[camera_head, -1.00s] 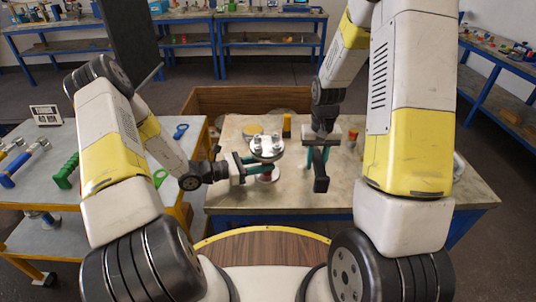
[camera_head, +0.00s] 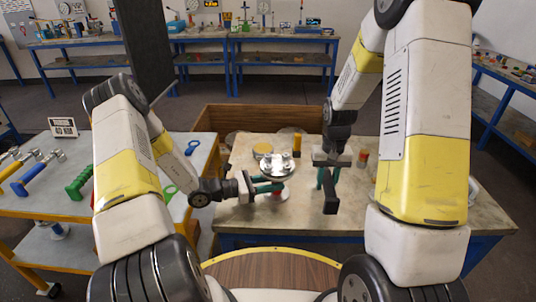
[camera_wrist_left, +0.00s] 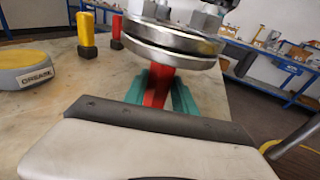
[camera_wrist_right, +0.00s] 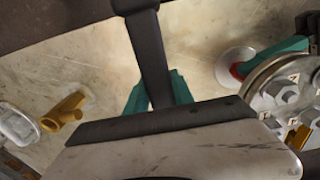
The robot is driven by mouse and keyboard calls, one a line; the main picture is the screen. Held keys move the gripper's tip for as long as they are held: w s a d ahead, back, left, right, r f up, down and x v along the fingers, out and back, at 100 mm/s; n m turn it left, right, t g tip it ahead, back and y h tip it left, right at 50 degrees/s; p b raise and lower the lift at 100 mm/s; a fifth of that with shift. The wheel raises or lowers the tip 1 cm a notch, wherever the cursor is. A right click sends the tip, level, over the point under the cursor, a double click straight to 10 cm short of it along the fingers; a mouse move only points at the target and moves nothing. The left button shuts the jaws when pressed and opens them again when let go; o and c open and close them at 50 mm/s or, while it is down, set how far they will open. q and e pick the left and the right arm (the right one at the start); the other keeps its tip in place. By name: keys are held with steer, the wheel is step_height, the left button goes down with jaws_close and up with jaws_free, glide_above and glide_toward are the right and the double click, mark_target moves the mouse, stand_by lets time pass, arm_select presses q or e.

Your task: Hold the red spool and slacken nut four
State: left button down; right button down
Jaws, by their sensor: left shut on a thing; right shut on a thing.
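The red spool (camera_wrist_left: 158,85) stands upright under a pair of round metal flanges (camera_head: 280,165) with several nuts on top. My left gripper (camera_head: 270,186) comes in from the left; its teal fingers (camera_wrist_left: 165,95) are shut around the spool just below the flanges. My right gripper (camera_head: 323,180) points down to the right of the flanges. Its teal fingers are shut on a dark bar-like tool (camera_wrist_right: 150,60), which also shows in the head view (camera_head: 331,195). The tool is apart from the nuts (camera_wrist_right: 287,95). I cannot tell which nut is number four.
A side table (camera_head: 40,205) at left holds blue- and green-handled tools. Bare tabletop lies in front of the right gripper.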

steer(key=s+a+r+m, duration=0.1)
steer(key=s+a+r, duration=0.6)
steer(key=a+r, duration=0.35)
steer(key=w+a+r+n, duration=0.1)
steer(key=a+r, duration=0.3)
steer(key=a, duration=0.4)
steer(key=shift+w+f, duration=0.1)
steer(key=shift+f, duration=2.15)
steer(key=shift+f, duration=0.3)
steer(key=shift+f, duration=0.95)
